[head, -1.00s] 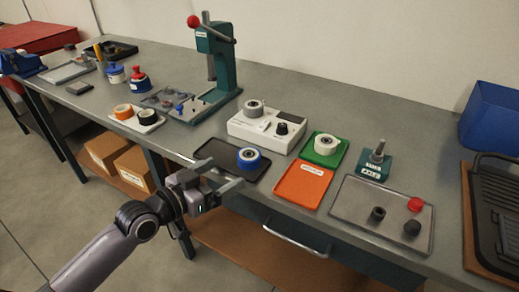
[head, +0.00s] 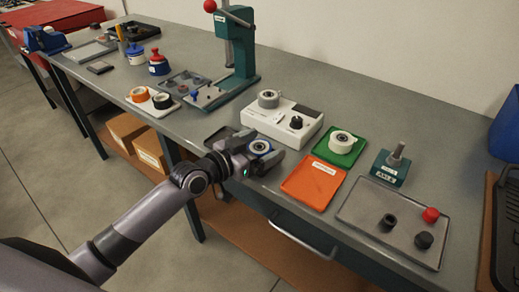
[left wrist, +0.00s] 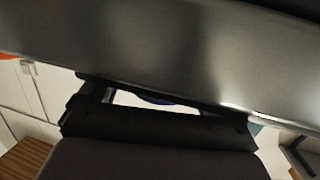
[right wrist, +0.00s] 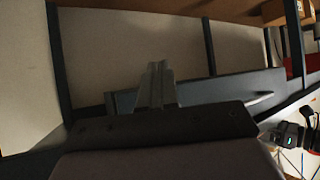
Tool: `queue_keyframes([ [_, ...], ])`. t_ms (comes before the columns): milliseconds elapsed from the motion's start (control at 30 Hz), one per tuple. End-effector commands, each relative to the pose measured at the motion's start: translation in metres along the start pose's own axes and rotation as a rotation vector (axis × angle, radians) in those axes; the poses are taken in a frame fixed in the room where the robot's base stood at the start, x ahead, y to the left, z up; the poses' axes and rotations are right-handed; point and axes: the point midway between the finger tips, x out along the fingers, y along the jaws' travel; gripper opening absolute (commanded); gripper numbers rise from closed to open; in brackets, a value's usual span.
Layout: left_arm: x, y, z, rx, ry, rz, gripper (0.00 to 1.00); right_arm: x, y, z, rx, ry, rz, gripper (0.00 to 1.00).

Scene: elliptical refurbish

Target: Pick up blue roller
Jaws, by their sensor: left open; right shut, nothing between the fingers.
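The blue roller (head: 260,147) has a blue rim and a pale hub. It is on the dark tray (head: 217,137) at the front edge of the bench, partly hidden by my left gripper. My left gripper (head: 259,153) is open, with its fingers on either side of the roller in the head view. I cannot tell whether they touch it. In the left wrist view only a blue sliver of the roller (left wrist: 155,99) shows between the fingers. My right gripper (right wrist: 157,68) is shut and empty, low beside the bench frame in the right wrist view.
A white device with a grey roller (head: 269,98) stands behind. A green tray with a white roller (head: 342,138) and an orange tray (head: 312,184) lie to the right. A teal press (head: 240,50) stands back left. A drawer handle (head: 305,240) juts out from the bench front.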

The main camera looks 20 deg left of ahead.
Motion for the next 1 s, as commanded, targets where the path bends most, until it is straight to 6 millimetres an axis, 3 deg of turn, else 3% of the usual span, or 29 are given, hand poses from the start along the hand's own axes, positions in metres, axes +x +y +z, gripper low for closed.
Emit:
queue_keyframes([
  [133,0.0116,0.0002,-0.0004,0.0,0.001,0.0,0.91,-0.0001,-0.0003,0.0003,0.001,-0.001,0.0,0.0],
  [400,0.0133,0.0004,0.0003,0.001,-0.001,0.0,0.91,-0.0002,-0.0003,0.0006,0.001,-0.001,0.0,0.0],
  [467,0.0132,0.0004,0.0003,0.001,-0.001,0.0,0.74,-0.0002,-0.0003,0.0007,0.001,-0.001,0.0,0.0],
  [600,0.0131,0.0003,0.0003,0.0,-0.001,0.0,0.32,-0.0002,-0.0003,0.0008,0.001,-0.002,0.0,0.0],
  [1000,0.0123,0.0003,-0.0072,0.0,0.003,0.001,0.32,-0.0013,-0.0001,-0.0003,0.001,-0.002,0.0,0.0],
])
